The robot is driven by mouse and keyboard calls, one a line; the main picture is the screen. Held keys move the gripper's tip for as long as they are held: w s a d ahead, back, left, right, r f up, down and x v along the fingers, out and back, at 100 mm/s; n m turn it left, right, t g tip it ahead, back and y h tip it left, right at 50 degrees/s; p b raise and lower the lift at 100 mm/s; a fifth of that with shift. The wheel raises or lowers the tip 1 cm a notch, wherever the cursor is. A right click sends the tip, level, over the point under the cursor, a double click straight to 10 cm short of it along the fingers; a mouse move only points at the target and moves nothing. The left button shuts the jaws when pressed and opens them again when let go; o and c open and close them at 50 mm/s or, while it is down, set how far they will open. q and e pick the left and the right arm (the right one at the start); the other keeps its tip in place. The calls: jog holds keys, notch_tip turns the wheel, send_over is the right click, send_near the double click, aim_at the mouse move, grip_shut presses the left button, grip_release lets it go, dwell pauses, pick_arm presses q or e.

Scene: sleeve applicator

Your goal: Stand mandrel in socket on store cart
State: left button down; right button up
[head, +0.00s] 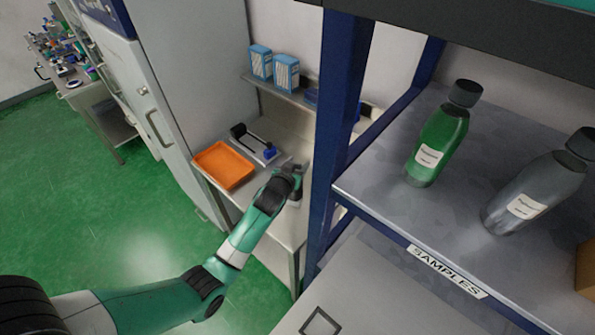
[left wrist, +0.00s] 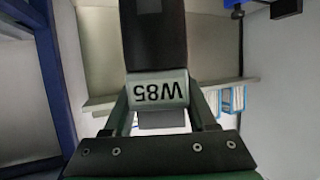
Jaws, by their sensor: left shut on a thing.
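My left gripper (head: 295,188) reaches over the right part of a small steel bench (head: 284,220) in the head view. In the left wrist view the left gripper (left wrist: 158,92) is shut on a dark, straight-sided piece, which I take to be the mandrel (left wrist: 155,40). I cannot make out a socket. My right gripper is not in view.
An orange tray (head: 224,165) and a small black-and-blue device (head: 256,148) lie on the bench, left of the gripper. Blue-white boxes (head: 286,74) stand on a ledge above. A blue post (head: 338,130) rises close on the right, beside a shelf with two bottles.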

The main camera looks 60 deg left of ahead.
pick_arm(q)
notch_tip(320, 180, down, 2)
jog(key=shift+f, duration=0.25)
jog(key=shift+f+b, duration=0.2)
jog(key=shift+b, duration=0.1)
jog(key=shift+c, duration=1)
grip_release()
